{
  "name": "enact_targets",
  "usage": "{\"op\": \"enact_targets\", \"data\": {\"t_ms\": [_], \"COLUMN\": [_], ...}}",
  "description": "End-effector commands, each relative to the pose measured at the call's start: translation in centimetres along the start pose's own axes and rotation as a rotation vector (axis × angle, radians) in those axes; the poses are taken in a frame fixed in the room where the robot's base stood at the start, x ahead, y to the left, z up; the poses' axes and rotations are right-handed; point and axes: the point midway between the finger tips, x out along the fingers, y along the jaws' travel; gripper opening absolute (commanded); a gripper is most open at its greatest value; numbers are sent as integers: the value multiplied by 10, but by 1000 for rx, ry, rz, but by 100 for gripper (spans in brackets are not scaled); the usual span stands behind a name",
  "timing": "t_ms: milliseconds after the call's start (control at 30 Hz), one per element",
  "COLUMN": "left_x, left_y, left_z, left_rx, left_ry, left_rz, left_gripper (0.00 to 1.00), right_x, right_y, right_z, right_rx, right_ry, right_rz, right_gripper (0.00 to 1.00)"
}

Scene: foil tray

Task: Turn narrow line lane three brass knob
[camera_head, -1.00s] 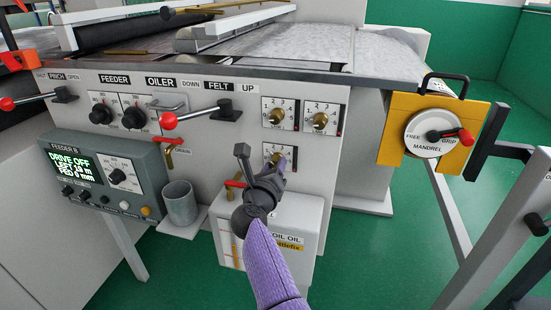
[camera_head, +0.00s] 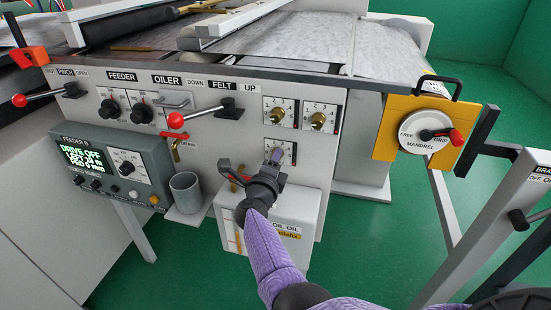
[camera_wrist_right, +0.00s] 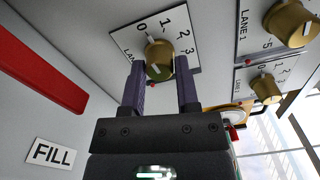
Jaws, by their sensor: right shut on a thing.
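The lower dial plate (camera_head: 291,147) on the machine's front panel carries one brass knob, mostly hidden by my right gripper in the head view. In the right wrist view this brass knob (camera_wrist_right: 158,52) sits on a plate marked 0, 1, 2, 3; its lane label is partly covered. My right gripper (camera_wrist_right: 160,78) has one purple finger on each side of the knob and is shut on it. It also shows in the head view (camera_head: 276,158), reaching up from below. The knob's pointer direction is not clear. My left gripper is not in view.
Two more brass knobs (camera_head: 277,115) (camera_head: 318,120) sit just above. A red-ended felt lever (camera_head: 177,119) sticks out to the left. A white oil tank (camera_head: 304,212) and a grey cup (camera_head: 185,192) are below. The yellow mandrel box (camera_head: 392,141) stands to the right.

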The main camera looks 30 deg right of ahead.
Motion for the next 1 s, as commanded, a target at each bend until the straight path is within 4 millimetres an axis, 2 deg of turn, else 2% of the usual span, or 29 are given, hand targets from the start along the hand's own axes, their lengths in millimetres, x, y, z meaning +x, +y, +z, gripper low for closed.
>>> {"op": "enact_targets", "data": {"t_ms": [333,733,767,900,1000], "left_x": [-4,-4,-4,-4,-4], "left_y": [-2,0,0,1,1], "left_z": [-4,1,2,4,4], "left_rx": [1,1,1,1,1], "left_ry": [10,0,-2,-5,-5], "left_rz": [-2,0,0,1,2], "left_gripper": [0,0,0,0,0], "right_x": [0,0,0,0,0], "right_y": [-1,-1,-1,-1,-1], "right_z": [1,1,1,1,0], "right_rx": [-73,-78,-78,-78,-78], "right_ry": [-2,-2,-2,-1,-1], "right_rz": [-1,-2,-2,-1,-1], "right_gripper": [0,0,44,73,75]}}
